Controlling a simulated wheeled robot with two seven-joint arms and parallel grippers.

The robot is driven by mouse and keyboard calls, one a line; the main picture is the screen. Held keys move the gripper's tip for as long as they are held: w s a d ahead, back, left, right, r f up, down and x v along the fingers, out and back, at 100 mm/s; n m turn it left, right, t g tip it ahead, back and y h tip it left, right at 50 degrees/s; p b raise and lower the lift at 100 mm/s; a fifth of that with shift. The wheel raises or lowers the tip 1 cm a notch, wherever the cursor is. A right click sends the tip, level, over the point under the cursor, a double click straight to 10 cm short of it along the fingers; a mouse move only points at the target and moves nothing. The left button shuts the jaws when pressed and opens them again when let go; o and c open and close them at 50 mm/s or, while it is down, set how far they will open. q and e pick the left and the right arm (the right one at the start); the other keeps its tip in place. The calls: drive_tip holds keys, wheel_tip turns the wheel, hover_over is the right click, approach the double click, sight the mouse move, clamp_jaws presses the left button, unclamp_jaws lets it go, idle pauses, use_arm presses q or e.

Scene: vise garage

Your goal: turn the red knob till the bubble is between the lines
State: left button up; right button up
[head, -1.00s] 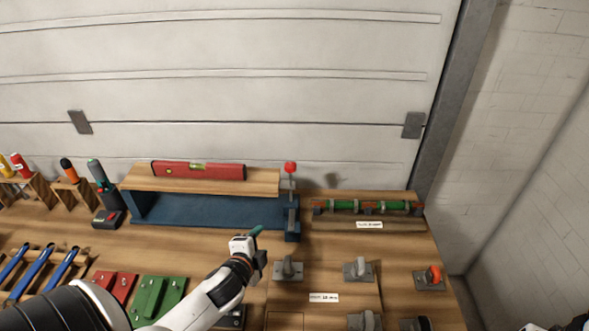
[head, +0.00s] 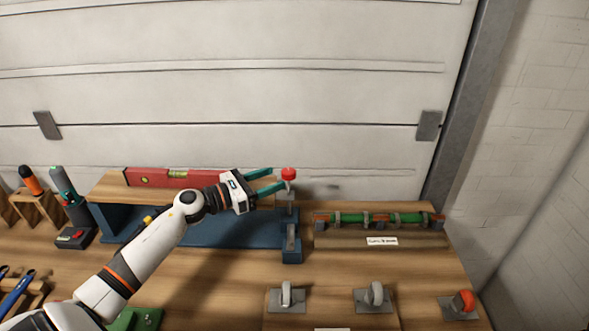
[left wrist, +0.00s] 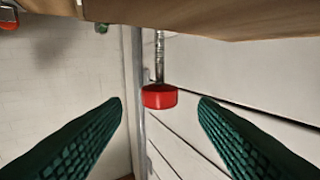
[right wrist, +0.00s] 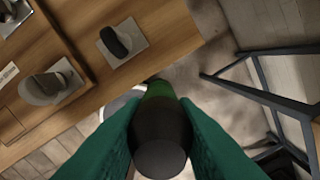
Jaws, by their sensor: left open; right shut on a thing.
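The red knob (head: 288,174) stands on a thin screw at the right end of a wooden board. It shows in the left wrist view (left wrist: 159,96) between my two teal fingers, with a gap on both sides. My left gripper (head: 279,179) is open at the knob. The red spirit level (head: 143,178) lies on the board, partly behind my left arm. Its yellow-green vial (head: 178,174) shows, but the bubble and lines are too small to read. My right gripper (right wrist: 160,112) is shut on a dark cylinder with a green part (right wrist: 160,155); it is outside the head view.
The board (head: 108,187) rests on a blue stand (head: 262,241). Right of it lies a green tube in clamps (head: 352,218). Grey clamps on plates (head: 287,296) stand in front. Screwdrivers in a wooden rack (head: 36,197) stand at left. The garage door is behind.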

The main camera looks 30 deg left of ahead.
sight(290, 170)
use_arm(q)
drive_tip(key=p+x, duration=0.1)
drive_tip(key=x, duration=0.5)
drive_tip(key=shift+w+d+r, duration=0.1)
drive_tip(key=shift+w, duration=0.1)
use_arm(e)
drive_tip(key=shift+r, duration=0.9)
use_arm(q)
drive_tip(key=shift+w+d, duration=0.35)
drive_tip(key=shift+w, duration=0.25)
use_arm(e)
drive_tip(key=shift+r, duration=0.1)
use_arm(q)
drive_tip(key=shift+c, duration=0.5)
drive_tip(key=c, duration=0.9)
drive_tip(key=shift+p, duration=0.35)
use_arm(e)
drive_tip(key=shift+r, duration=0.1)
